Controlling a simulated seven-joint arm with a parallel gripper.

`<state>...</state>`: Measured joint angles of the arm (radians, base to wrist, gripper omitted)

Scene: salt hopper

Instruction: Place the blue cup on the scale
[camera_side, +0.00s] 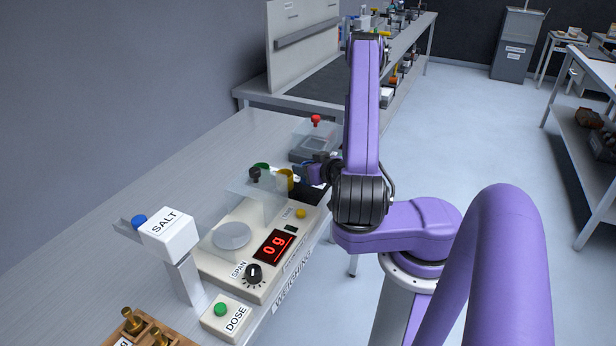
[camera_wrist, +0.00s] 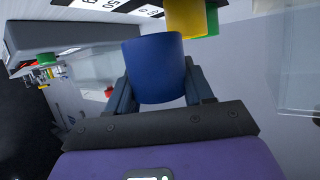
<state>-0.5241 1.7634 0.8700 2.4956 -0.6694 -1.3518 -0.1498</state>
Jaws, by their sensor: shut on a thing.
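The blue cup (camera_wrist: 155,66) is held between the two fingers of my gripper (camera_wrist: 160,84) in the wrist view. In the side view my gripper (camera_side: 316,172) is beyond the scale, near the yellow cup (camera_side: 284,180); the blue cup cannot be made out clearly there. The scale (camera_side: 212,262) has a round pan (camera_side: 232,236) that looks empty, a clear shield (camera_side: 258,186) behind it, and a red display (camera_side: 273,246) reading 0 g. My gripper and the cup are apart from the pan.
A green cup (camera_side: 262,167) stands by the yellow cup, close to my gripper. The SALT hopper (camera_side: 172,232) stands left of the pan. A DOSE box (camera_side: 229,317) and a wooden block with brass weights (camera_side: 150,335) are in front. A red-knobbed device (camera_side: 312,143) is behind.

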